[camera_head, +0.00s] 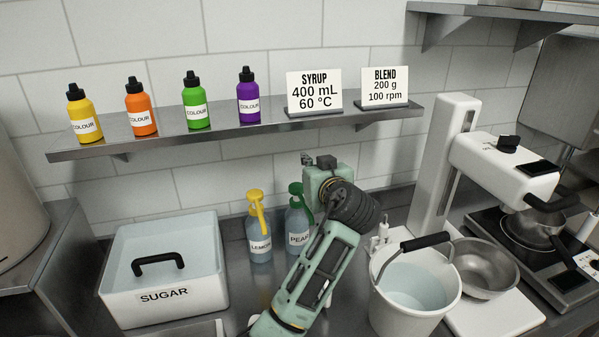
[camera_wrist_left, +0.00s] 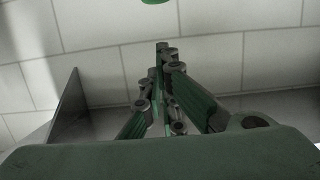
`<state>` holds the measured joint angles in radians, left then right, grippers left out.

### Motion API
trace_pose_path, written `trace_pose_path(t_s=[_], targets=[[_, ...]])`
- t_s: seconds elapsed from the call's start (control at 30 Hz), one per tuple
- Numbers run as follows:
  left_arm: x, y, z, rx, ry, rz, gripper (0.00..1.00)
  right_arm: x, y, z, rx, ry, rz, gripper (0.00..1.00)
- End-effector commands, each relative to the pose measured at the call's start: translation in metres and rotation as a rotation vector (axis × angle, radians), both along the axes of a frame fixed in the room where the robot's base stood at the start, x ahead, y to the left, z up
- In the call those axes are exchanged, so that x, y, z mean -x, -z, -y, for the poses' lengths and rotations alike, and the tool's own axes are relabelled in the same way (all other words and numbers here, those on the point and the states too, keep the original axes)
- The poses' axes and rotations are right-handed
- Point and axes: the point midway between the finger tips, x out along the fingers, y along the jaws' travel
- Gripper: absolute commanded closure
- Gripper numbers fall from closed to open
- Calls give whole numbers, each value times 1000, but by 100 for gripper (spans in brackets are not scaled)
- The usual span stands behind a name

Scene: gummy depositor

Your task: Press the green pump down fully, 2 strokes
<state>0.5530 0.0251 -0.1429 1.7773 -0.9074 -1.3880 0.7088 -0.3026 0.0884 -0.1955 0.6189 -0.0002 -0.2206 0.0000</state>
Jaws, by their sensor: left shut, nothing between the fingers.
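The green pump (camera_head: 295,189) tops the pale blue bottle labelled PEAR (camera_head: 297,237), which stands on the counter. My left arm comes up from the bottom of the head view and hides the bottle's right side. My left gripper (camera_head: 307,159) is above and slightly right of the green pump, mostly hidden by the wrist; I cannot tell whether it touches the pump. In the left wrist view its fingers (camera_wrist_left: 162,48) are shut with nothing between them. A green piece (camera_wrist_left: 157,1) shows at the top edge there; I cannot tell what it is. My right gripper is not in view.
A bottle labelled LEMON with a yellow pump (camera_head: 256,206) stands close on the left. A shelf (camera_head: 230,135) with colour bottles and signs runs above. A SUGAR bin (camera_head: 163,293) is left; a white bucket (camera_head: 416,302), steel bowl (camera_head: 484,266) and mixer (camera_head: 505,165) are right.

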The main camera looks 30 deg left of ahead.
Motion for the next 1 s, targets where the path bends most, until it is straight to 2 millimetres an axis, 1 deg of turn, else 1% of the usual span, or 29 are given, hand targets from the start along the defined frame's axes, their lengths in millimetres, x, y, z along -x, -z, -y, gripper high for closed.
trace_pose_path(t_s=[0.03,0.13,0.23,0.37,0.4,0.5,0.7,1.0], targets=[[-5,-2,-9,-4,-4,-5,100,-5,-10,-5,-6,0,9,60],[-19,2,-26,-4,-5,-5,100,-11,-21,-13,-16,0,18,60],[-33,7,-42,-4,-5,-5,100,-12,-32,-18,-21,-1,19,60],[-49,14,-60,-2,-3,-4,100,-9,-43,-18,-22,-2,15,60],[-51,19,-63,-2,-2,-7,100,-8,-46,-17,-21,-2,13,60],[-50,37,-60,-1,0,-7,100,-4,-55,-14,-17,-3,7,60],[-50,56,-60,0,0,-3,100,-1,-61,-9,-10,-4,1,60],[-50,60,-60,1,-1,-1,100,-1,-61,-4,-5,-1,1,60]])
